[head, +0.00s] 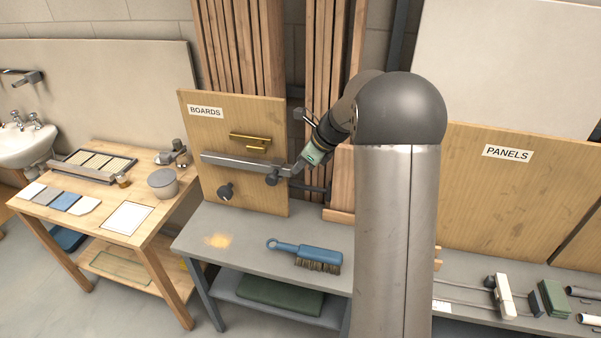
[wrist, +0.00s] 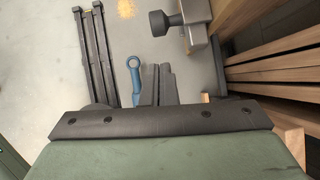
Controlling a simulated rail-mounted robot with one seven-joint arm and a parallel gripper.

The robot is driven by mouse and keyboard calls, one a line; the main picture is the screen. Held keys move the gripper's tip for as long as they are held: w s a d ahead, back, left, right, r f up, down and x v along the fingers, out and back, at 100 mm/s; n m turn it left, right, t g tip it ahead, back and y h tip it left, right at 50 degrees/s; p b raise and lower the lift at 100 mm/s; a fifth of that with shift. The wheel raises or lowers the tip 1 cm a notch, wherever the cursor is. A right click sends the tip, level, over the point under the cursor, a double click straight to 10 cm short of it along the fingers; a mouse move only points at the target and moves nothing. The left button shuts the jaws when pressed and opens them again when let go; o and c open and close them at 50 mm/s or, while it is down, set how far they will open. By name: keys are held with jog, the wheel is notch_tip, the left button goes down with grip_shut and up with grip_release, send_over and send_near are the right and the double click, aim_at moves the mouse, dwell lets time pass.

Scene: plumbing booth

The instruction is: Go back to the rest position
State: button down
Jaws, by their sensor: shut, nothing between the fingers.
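My gripper (wrist: 161,82) shows in the wrist view with its two dark fingers together and nothing between them. In the head view my gripper (head: 301,165) is beside the right end of a grey metal bar fitting (head: 235,163) on the boards panel. Whether they touch cannot be told. In the wrist view a dark knob and grey body of this fitting (wrist: 190,20) show at the top. A blue-handled brush (head: 305,254) lies on the grey bench below; its handle (wrist: 135,72) shows beside my fingers in the wrist view.
Upright timber boards (head: 330,60) stand close behind my wrist. The boards panel (head: 190,125) carries brass fittings (head: 250,140). Yellow dust (head: 218,240) lies on the grey bench (head: 205,222). A wooden table (head: 100,218) with tiles and a pot is at left; the panels board (head: 490,195) is at right.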

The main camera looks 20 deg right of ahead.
jog(key=b+v, duration=0.1)
jog(key=v, duration=0.6)
jog(key=s+a+n+g+h, duration=0.2)
jog(key=s+a+n, duration=0.8)
jog(key=s, duration=0.2)
jog(key=s+a+f+n+h, duration=0.1)
jog(key=s+f+n, duration=0.2)
jog(key=s+n, duration=0.5)
jog(key=s+a+f+n+g+h, duration=0.1)
jog(key=s+a+f+n+h, duration=0.1)
jog(key=s+n, duration=0.6)
jog(key=s+f, duration=0.1)
jog(key=s, duration=0.3)
jog(key=shift+a, duration=0.3)
